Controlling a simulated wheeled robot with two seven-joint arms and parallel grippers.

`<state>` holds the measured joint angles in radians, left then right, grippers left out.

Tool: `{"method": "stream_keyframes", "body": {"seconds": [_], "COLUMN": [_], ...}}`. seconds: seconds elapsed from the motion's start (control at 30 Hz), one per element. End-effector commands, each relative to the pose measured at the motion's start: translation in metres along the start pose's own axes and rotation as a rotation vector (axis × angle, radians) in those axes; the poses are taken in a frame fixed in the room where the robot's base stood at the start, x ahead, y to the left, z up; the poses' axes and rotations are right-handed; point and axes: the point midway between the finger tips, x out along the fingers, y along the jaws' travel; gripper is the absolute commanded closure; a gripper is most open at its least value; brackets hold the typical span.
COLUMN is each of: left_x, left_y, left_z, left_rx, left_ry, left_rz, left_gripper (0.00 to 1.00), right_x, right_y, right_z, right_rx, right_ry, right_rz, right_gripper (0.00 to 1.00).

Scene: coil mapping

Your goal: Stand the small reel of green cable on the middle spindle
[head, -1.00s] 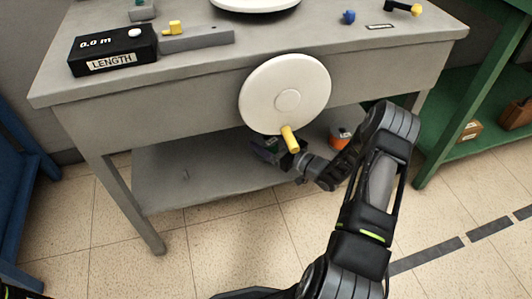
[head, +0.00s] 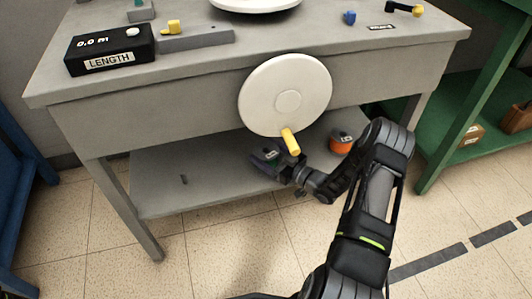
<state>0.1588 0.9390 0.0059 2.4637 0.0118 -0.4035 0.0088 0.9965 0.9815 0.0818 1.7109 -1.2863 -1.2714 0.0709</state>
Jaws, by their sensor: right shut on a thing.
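My right gripper (head: 268,163) is low under the bench top, over the lower shelf (head: 215,190). It is shut on a small dark reel (head: 270,155), taken as the green cable reel; the fingers hide most of it and its colour is hard to make out. A small dark upright peg (head: 184,180) shows on the left part of the shelf. A small reel with orange cable (head: 341,144) stands on the right of the shelf. The middle spindle cannot be made out behind my gripper. My left gripper is not in view.
A large white disc (head: 262,92) with a yellow handle (head: 291,142) hangs at the bench front, just above my right gripper. A black length counter (head: 110,48) sits on the bench top (head: 285,40). A green rack (head: 455,115) stands at right.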

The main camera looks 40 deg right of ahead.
Motion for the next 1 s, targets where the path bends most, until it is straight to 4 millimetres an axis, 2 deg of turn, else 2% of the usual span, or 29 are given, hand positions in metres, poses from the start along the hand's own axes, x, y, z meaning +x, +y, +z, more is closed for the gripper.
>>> {"method": "stream_keyframes", "body": {"seconds": [0.13,0.17,0.3,0.4,0.77,1.0], "left_x": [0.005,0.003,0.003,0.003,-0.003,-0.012], "left_y": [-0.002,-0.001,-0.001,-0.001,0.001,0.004], "left_z": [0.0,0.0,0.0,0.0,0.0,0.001], "left_rx": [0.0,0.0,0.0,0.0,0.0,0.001], "left_ry": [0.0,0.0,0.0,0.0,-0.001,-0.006], "left_rz": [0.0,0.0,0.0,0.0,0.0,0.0], "left_gripper": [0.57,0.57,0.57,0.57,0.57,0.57], "right_x": [0.0,0.0,0.0,0.0,0.0,-0.035], "right_y": [0.0,0.0,0.0,0.0,0.0,0.001], "right_z": [0.004,0.003,0.003,0.003,-0.003,-0.002], "right_rx": [-0.001,0.0,0.0,0.0,0.0,0.001], "right_ry": [0.002,0.0,-0.001,-0.001,0.0,-0.002], "right_rz": [0.0,0.0,0.0,0.0,0.0,0.003], "right_gripper": [0.81,0.19,0.08,0.0,0.0,0.0]}}
